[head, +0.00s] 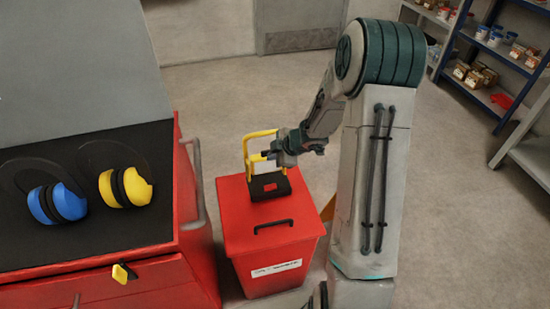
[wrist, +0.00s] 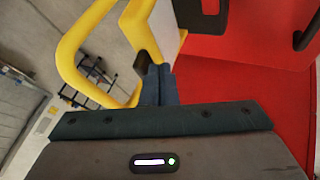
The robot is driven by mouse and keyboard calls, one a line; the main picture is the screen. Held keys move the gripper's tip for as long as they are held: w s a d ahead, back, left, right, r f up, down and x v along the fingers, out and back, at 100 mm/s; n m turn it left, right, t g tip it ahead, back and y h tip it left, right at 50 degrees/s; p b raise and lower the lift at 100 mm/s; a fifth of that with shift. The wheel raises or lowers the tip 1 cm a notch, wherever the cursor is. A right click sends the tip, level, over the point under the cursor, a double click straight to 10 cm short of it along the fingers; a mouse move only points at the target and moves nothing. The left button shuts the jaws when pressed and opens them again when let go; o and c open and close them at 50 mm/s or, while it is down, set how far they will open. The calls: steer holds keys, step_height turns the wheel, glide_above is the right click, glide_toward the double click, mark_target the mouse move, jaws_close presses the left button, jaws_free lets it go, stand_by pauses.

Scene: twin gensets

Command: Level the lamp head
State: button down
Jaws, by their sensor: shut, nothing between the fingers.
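A work lamp with a yellow tubular frame (head: 247,150) stands on the lid of a red bin (head: 240,225). A black part (head: 268,188) shows low on it in the head view. In the wrist view the yellow frame (wrist: 68,60) curves at the left, beside a pale panel (wrist: 160,35) with yellow edging, which looks like the lamp head. Its exact tilt I cannot tell. My gripper (head: 268,155) is shut and empty at the lamp's right side. In the wrist view my gripper's fingertips (wrist: 155,75) are close to a small dark knob (wrist: 142,66); contact is unclear.
Blue earmuffs (head: 58,203) and yellow earmuffs (head: 125,187) lie on a red cabinet's dark top (head: 90,235) at the left. The bin has a black handle (head: 273,226). Shelves with tubs (head: 485,60) stand far right. The floor behind the bin is clear.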

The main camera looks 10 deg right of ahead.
stand_by(0.3)
steer(key=w+p, duration=0.1)
steer(key=p, duration=0.2)
steer(key=shift+w+r, duration=0.4)
steer(key=shift+f, duration=0.15)
